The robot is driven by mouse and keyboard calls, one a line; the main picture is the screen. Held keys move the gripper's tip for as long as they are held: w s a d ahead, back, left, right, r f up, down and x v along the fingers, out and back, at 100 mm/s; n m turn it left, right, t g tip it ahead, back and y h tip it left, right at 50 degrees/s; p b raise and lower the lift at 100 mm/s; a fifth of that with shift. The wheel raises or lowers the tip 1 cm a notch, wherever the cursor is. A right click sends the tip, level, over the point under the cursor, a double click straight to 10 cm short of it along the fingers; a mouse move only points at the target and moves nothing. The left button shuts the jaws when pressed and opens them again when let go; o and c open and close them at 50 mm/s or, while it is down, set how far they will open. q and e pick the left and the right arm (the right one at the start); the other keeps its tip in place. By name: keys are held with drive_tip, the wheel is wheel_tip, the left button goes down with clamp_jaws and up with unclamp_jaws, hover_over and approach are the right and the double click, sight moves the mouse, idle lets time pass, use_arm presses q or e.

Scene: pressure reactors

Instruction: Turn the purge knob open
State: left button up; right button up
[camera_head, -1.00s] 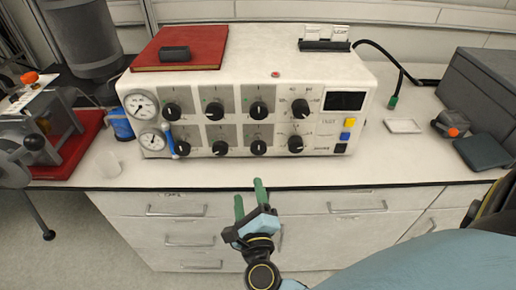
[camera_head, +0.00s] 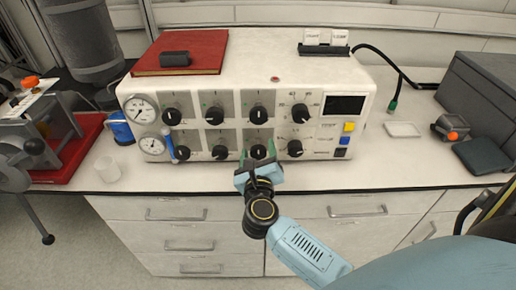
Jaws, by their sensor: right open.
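The white control panel (camera_head: 205,100) stands on the bench with two rows of black knobs. Their labels are too small to read, so I cannot tell by name which is the purge knob. My right gripper (camera_head: 257,153) has green fingertips and is open at the third knob of the lower row (camera_head: 258,151). One fingertip shows on each side of that knob. I cannot tell whether they touch it. The gripper body hides the panel's lower edge there. My left gripper is not in view.
Neighbouring knobs lie close by: a lower-row knob (camera_head: 220,152) to the left and another (camera_head: 295,148) to the right. Two gauges (camera_head: 141,109) are at the panel's left. A red book (camera_head: 190,48) lies on top. A small white cup (camera_head: 108,170) stands front left.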

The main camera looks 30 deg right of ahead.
drive_tip(key=shift+w+d, duration=0.35)
drive_tip(key=shift+w, duration=0.15)
drive_tip(key=c, duration=1)
drive_tip(key=shift+o, duration=0.2)
